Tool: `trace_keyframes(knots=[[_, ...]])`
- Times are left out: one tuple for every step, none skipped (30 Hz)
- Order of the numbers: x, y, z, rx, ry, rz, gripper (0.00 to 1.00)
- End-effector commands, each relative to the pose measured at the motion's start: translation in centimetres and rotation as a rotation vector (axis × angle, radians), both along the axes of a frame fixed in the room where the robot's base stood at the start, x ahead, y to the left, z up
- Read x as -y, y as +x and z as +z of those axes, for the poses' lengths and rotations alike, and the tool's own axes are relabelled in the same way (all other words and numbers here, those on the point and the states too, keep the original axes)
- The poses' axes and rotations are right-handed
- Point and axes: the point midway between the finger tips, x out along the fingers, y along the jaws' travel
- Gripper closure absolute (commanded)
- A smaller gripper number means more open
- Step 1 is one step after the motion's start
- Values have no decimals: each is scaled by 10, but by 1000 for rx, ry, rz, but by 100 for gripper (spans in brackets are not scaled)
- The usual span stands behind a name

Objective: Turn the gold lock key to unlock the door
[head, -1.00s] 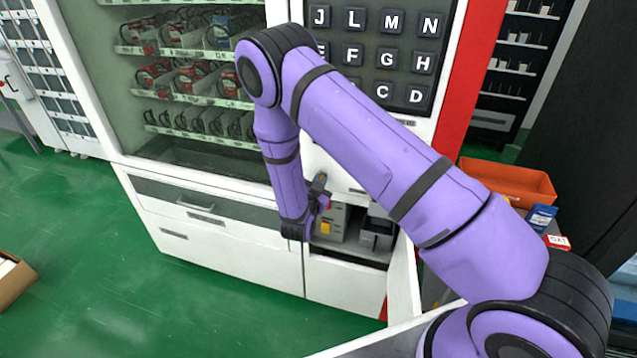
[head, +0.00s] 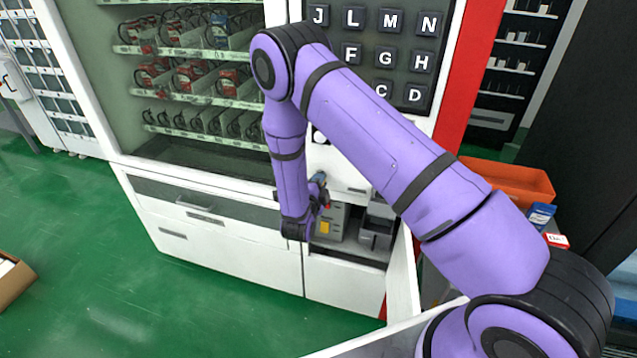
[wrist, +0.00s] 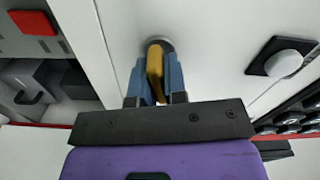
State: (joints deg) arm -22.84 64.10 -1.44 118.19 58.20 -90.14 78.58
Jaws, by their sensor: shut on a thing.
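The gold key (wrist: 155,68) shows in the wrist view. It sits in a round grey lock (wrist: 160,44) on a white panel of the vending machine. The blue fingers of my gripper (wrist: 155,90) are on both sides of the key and shut on it. In the head view my gripper (head: 319,190) is at the machine's front, beside an open compartment; the key is hidden there by my arm.
A black square plate with a white round knob (wrist: 283,63) is right of the key in the wrist view. A grey box with a yellow part (head: 325,228) stands in the open compartment (head: 345,252). A white door panel (head: 403,275) stands open on the right. An orange bin (head: 510,180) is further right.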

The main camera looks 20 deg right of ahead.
Motion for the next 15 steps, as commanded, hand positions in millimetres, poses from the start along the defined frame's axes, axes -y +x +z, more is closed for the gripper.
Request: trace_keyframes(knots=[[0,-1,-1,18,28,0,100],[0,-1,-1,30,45,0,100],[0,-1,-1,45,66,0,100],[0,-1,-1,57,81,0,100],[0,-1,-2,66,97,0,100],[0,-1,-2,79,113,0,100],[0,-1,-2,88,126,0,100],[0,-1,-2,96,137,0,100],[0,-1,-2,106,151,0,100],[0,-1,-2,113,160,0,100],[0,-1,-2,118,168,0,100],[0,-1,-2,126,178,-1,100],[0,-1,-2,130,185,-1,100],[0,-1,-2,134,189,-1,100],[0,-1,-2,139,196,-1,100]])
